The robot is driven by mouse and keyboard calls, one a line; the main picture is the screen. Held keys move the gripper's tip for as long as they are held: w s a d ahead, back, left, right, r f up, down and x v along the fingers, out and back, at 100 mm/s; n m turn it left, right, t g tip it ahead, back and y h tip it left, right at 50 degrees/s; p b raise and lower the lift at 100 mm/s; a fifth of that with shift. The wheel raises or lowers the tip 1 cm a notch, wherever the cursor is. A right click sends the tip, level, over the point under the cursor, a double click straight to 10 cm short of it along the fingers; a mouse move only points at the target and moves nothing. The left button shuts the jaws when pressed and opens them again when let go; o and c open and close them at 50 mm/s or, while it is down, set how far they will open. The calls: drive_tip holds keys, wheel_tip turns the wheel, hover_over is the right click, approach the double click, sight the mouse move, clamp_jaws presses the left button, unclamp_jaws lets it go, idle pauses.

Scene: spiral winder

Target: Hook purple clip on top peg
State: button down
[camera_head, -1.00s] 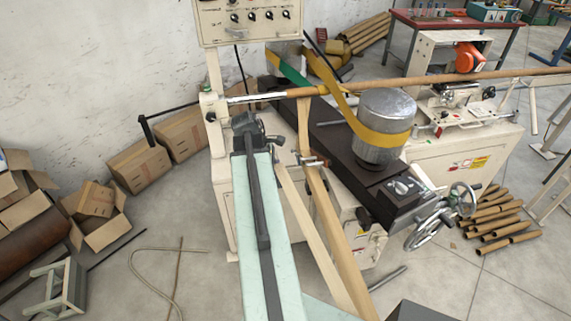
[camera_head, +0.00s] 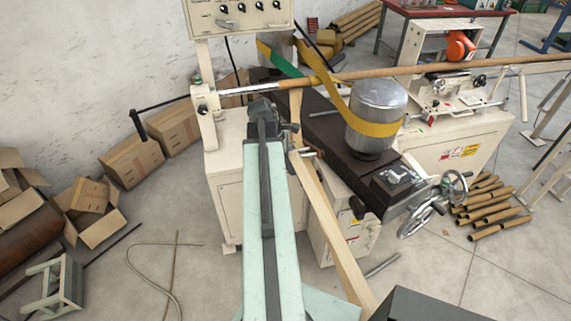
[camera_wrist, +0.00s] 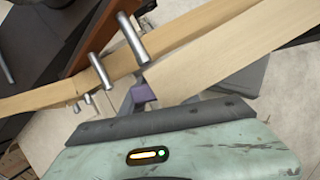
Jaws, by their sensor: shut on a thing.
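In the wrist view, a small purple clip (camera_wrist: 144,94) is between the dark jaws of my gripper (camera_wrist: 148,100), which is shut on it. The end of a pale paper strip (camera_wrist: 235,48) lies at the clip. Metal pegs stick out just beyond: a large one (camera_wrist: 132,38) close to the clip, and others (camera_wrist: 99,70) to the left. I cannot tell which is the top one. The clip looks apart from the pegs. In the head view, my gripper (camera_head: 287,128) is beside the hanging strip, near a peg (camera_head: 312,153); the clip is hidden there.
A second paper band (camera_wrist: 60,92) runs by the pegs. A metal drum (camera_head: 375,110) with a yellow belt stands on the dark machine bed (camera_head: 330,135) to the right. A long brown tube (camera_head: 440,69) crosses above. Handwheels (camera_head: 425,215) project at the bed's front.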

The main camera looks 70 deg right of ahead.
sight(303, 157)
drive_tip(key=shift+s+d+f, duration=0.1)
drive_tip(key=shift+s+d, duration=0.75)
drive_tip(key=shift+s, duration=0.2)
drive_tip(key=shift+s+d+f, duration=0.1)
drive_tip(key=shift+s+d, duration=0.75)
drive_tip(key=shift+s, duration=0.2)
drive_tip(key=shift+s+d+f+b, duration=0.35)
drive_tip(key=shift+s+d+b, duration=0.05)
drive_tip(key=shift+s+b, duration=0.15)
drive_tip(key=c, duration=0.8)
unclamp_jaws()
drive_tip(key=shift+w, duration=0.1)
drive_tip(key=shift+r, duration=0.15)
drive_tip(key=p+v, duration=0.7)
drive_tip(key=shift+a+r, duration=0.1)
drive_tip(key=shift+r, duration=0.25)
